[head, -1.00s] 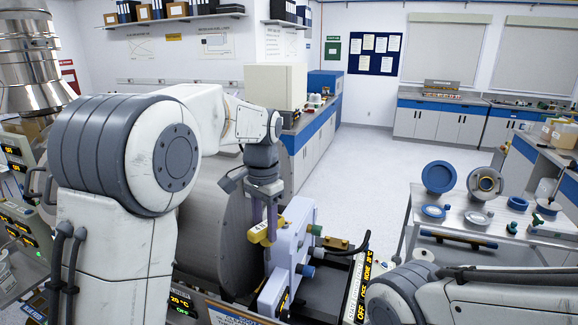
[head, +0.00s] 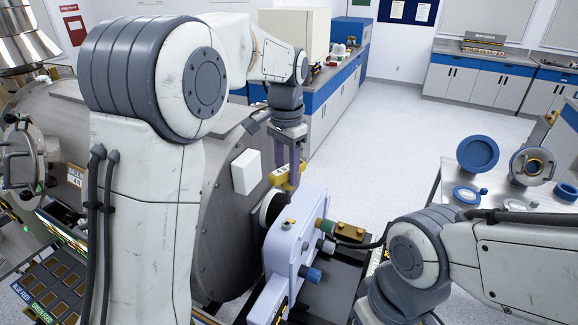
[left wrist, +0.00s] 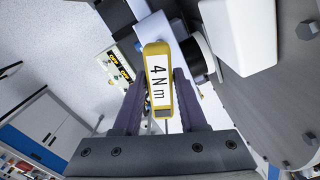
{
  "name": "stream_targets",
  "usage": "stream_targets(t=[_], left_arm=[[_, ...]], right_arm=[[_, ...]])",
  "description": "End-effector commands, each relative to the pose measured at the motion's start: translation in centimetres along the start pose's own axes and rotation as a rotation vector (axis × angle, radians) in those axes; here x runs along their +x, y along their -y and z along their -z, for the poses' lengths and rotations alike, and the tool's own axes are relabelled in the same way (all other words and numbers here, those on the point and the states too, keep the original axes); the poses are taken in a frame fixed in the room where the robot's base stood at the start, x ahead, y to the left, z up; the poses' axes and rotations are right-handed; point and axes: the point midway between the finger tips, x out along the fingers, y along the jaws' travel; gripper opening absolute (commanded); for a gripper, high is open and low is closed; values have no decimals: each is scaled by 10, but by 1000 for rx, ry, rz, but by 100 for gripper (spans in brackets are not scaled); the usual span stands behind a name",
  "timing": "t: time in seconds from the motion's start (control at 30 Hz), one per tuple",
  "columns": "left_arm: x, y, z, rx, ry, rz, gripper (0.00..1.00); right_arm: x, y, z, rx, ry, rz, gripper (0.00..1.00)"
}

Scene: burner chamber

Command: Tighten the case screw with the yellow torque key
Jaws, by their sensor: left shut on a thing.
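The yellow torque key (head: 288,177) is held upright in my left gripper (head: 287,168). In the left wrist view the key's yellow handle (left wrist: 158,80) carries a white label reading "4 Nm", between the two fingers (left wrist: 152,100). The pale lavender case (head: 297,243) stands below the key, beside the large grey chamber. A small orange-and-dark spot (head: 288,224) shows on the case's top; I cannot tell whether it is the case screw. The key's tip is hidden, so its contact with anything cannot be told. My right gripper is not in view.
The grey chamber (head: 222,220) stands close left of the case, with a white box (head: 246,172) on its face. Blue and brass fittings (head: 345,230) stick out right of the case. A metal table (head: 450,178) with blue flanges stands at right. Open floor (head: 400,130) lies behind.

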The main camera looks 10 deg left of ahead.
Motion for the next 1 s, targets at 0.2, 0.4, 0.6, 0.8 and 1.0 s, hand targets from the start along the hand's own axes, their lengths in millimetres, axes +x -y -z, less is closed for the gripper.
stream_targets(t=[0.2, 0.4, 0.6, 0.8, 1.0], left_arm=[[-1, 0, -1, -1, -1, 1, 0], [6, 0, -4, 0, -1, 0, 0], [23, -1, -3, 3, 0, 0, 0], [43, -1, -3, 3, -1, 1, 0], [56, -1, -3, 2, -1, 0, 0]], right_arm=[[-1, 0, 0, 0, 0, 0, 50], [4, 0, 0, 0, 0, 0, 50], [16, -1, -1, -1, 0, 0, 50], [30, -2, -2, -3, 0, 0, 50], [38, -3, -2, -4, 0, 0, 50]])
